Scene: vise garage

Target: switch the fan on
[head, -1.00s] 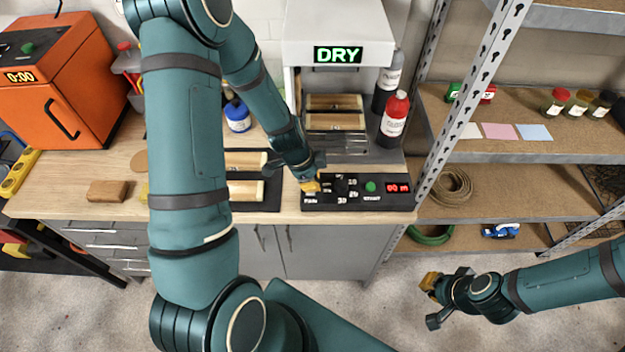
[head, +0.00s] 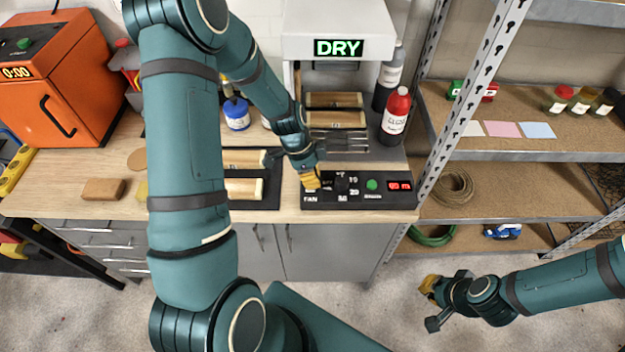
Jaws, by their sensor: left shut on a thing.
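The black control panel (head: 398,204) lies at the front of the worktop, below the white cabinet. It has a "FAN" label at its left end, a black dial (head: 342,184) with numbers around it, a green button (head: 372,185) and a red display. My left gripper (head: 311,182) reaches down to the panel's left end, just above the "FAN" label. Its yellow fingertips are shut on the fan switch, which they mostly hide. My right gripper (head: 431,301) is away from the panel, low over the floor at the right; its finger gap is unclear.
The white cabinet (head: 338,20) shows a green "DRY" sign and has wooden pieces beneath it. A red bottle (head: 396,112) stands right of it. An orange oven (head: 62,85) is at the left. A metal shelf post (head: 470,95) rises close to the panel's right end.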

